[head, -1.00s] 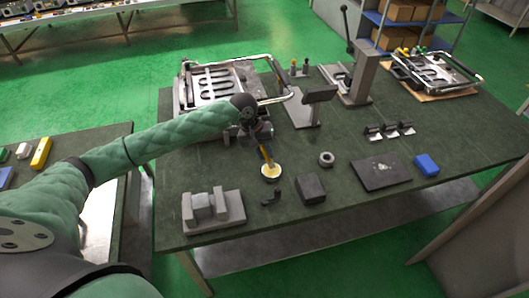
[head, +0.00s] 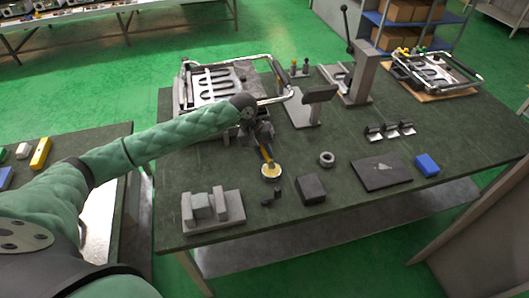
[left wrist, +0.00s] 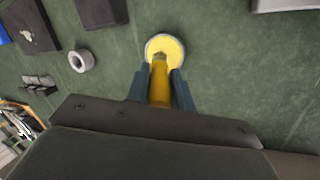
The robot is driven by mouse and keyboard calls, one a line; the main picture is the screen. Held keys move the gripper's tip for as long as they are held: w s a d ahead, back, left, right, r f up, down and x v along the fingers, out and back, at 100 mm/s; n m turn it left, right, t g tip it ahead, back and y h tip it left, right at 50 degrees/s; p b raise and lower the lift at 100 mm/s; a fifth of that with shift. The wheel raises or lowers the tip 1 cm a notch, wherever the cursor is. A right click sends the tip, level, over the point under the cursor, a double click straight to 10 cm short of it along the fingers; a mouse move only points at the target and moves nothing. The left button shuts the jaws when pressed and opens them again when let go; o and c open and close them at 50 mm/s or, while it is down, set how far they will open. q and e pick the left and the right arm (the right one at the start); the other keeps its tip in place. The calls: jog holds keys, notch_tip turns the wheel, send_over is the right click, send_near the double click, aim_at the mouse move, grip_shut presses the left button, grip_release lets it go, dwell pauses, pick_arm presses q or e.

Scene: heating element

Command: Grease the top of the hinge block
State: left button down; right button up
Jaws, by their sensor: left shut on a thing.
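My left gripper (head: 264,146) is shut on a brush with a yellow handle (left wrist: 159,90). The brush points down into a small round tin of yellow grease (head: 271,171). In the left wrist view the dark brush tip overlaps the near part of the tin (left wrist: 165,38); whether it touches the grease I cannot tell. A grey block in a stepped holder (head: 212,209) stands at the table's front left and may be the hinge block. A plain dark block (head: 311,188) stands right of the tin. My right gripper is not in view.
A metal ring (head: 326,159), a dark plate (head: 381,174), a blue box (head: 426,165) and small dark clips (head: 389,131) lie to the right. A framed heating unit (head: 218,84) and a lever press (head: 355,78) stand behind. Small dark parts (head: 271,196) lie before the tin.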

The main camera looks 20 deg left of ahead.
pick_arm(q)
jog(key=shift+f, duration=0.35)
dwell(0.4)
jog(key=shift+f, duration=0.2)
dwell(0.4)
dwell(0.3)
dwell(0.6)
jog(key=shift+s+f+p, duration=0.1)
jog(key=shift+f+p, duration=0.1)
jog(key=shift+p, duration=0.45)
dwell(1.7)
